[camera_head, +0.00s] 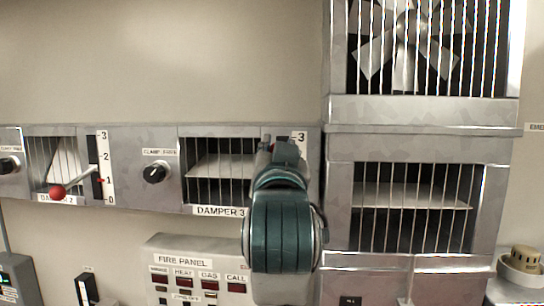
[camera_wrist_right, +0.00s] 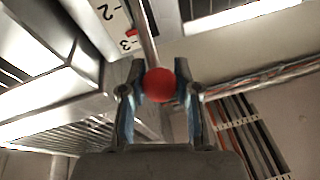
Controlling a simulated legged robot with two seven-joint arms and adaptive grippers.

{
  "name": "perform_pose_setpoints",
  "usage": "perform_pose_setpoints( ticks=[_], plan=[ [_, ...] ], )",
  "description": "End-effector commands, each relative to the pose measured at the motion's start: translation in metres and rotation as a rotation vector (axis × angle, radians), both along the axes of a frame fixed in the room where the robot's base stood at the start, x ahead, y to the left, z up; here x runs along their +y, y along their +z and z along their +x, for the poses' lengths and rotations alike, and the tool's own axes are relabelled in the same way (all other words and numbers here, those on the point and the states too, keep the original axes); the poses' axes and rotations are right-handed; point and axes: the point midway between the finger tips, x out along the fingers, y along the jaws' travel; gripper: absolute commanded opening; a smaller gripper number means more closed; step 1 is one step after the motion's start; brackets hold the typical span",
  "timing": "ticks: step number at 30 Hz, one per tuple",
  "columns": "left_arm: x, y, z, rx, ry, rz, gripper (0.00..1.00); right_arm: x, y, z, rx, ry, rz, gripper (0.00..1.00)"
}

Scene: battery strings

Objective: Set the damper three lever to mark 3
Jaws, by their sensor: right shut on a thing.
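The damper three lever shows in the right wrist view as a metal rod ending in a red ball knob (camera_wrist_right: 160,84). My right gripper (camera_wrist_right: 160,90) is shut on this knob, one finger on each side. The rod runs past the white scale plate (camera_wrist_right: 110,22), where marks 2 and 3 are readable; its exact reading cannot be told. In the head view my right gripper (camera_head: 277,150) covers most of the lever and scale, leaving the figure 3 visible at the top. The damper 3 label (camera_head: 220,211) sits below its grille. My left gripper is not in view.
The damper 2 lever's red knob (camera_head: 57,193) sticks out at the left. A black clamp knob (camera_head: 155,173) is left of the damper 3 grille. The fire panel (camera_head: 185,262) is below, and a protruding grille cabinet (camera_head: 415,210) stands close on the right.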

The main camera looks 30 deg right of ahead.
Motion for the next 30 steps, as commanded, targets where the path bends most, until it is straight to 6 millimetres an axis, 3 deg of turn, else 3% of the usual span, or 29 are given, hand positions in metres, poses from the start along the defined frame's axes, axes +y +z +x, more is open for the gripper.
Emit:
perform_pose_setpoints(
  ticks=[9,26,27,30],
  plan=[
    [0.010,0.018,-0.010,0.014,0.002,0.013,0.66,-0.003,0.012,0.009,0.111,0.004,0.070,0.00],
    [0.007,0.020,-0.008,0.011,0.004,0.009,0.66,-0.005,0.010,0.012,0.139,0.003,0.088,0.00],
    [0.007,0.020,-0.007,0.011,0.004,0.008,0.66,-0.005,0.010,0.012,0.140,0.004,0.089,0.38],
    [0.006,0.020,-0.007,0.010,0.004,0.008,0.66,-0.005,0.011,0.012,0.138,0.003,0.088,0.57]
  ],
)
